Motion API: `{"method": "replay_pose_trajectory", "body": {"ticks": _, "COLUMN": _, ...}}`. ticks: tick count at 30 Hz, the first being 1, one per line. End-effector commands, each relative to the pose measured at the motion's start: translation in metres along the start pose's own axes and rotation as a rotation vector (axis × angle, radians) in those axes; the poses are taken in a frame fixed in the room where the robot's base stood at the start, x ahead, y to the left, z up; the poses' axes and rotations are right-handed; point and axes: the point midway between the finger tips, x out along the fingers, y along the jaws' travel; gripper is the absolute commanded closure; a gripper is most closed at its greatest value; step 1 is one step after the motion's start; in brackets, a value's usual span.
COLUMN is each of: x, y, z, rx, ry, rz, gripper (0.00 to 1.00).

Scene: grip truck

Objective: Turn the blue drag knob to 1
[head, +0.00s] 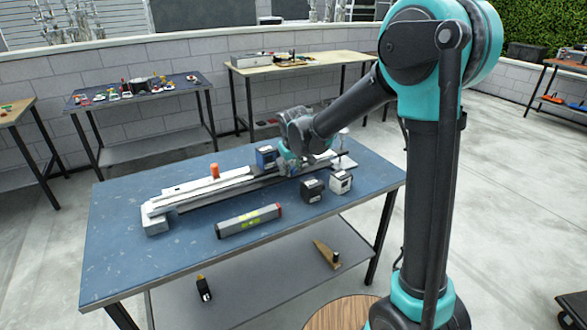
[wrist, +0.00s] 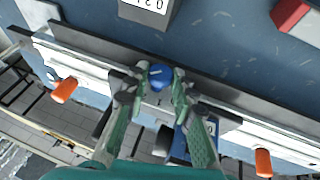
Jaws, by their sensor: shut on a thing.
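In the wrist view the blue drag knob (wrist: 161,76) is a small round blue knob with a pale mark line on top. It sits by the dark rail of a long metal device. The two fingers of my gripper (wrist: 161,82) are on either side of the knob and shut on it. The number the mark points to is too small to read. In the head view my gripper (head: 290,160) is down at the right part of the device (head: 205,190) on the blue table (head: 125,240). The knob is hidden there.
A dark box with a white number face (wrist: 150,12) stands close to the knob. Similar boxes (head: 341,182) stand on the table's right side. A grey and red level (head: 248,220) lies in front. Orange handles (wrist: 64,90) rise from the device. The table's front left is clear.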

Motion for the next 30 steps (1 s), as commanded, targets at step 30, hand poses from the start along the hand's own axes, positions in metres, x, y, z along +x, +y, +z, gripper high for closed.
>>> {"method": "replay_pose_trajectory", "body": {"ticks": 30, "x": 0.008, "y": -0.017, "z": 0.003, "rx": -0.358, "ry": 0.002, "rz": 0.864, "gripper": 1.00}}
